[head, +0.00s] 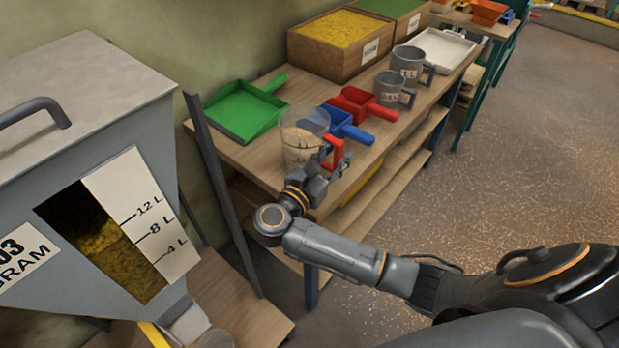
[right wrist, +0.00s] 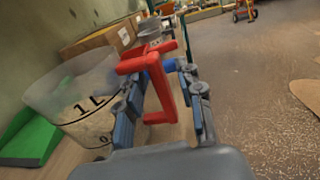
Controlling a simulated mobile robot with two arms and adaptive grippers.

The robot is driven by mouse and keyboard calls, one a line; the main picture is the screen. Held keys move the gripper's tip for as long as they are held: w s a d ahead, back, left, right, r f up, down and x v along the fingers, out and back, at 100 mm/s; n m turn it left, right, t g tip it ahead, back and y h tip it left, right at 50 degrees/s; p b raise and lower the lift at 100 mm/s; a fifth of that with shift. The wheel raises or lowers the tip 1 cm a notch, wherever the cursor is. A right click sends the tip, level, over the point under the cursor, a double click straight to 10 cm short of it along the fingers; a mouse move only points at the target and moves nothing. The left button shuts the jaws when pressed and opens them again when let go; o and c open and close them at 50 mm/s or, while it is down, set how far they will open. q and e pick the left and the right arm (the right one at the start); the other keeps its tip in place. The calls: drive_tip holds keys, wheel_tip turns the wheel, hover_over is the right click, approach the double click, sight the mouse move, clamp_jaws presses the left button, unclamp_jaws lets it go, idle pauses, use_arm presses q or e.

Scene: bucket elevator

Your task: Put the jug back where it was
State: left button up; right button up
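The jug is clear with a red handle and pale contents; in the head view the jug (head: 297,152) stands upright on the wooden table, left of the blue scoop. In the right wrist view the jug (right wrist: 70,92) shows a 1 L mark at the left. My right gripper (head: 329,165) is at its handle. In the right wrist view the red handle (right wrist: 158,85) lies between the two fingers of my right gripper (right wrist: 160,95), with gaps visible at its sides, so the gripper looks open around it. My left gripper is not in view.
A green scoop (head: 240,112), blue scoop (head: 346,127) and red scoop (head: 358,103) lie around the jug. Grey measuring cups (head: 389,92), a white tray (head: 440,49) and a yellow-filled box (head: 340,58) stand farther back. A grey hopper (head: 75,110) stands at left. The floor at right is clear.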

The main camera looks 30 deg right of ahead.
drive_tip(key=b+v, duration=0.3)
drive_tip(key=v, duration=0.9)
drive_tip(key=shift+w+a, duration=0.3)
drive_tip(key=shift+a, duration=0.05)
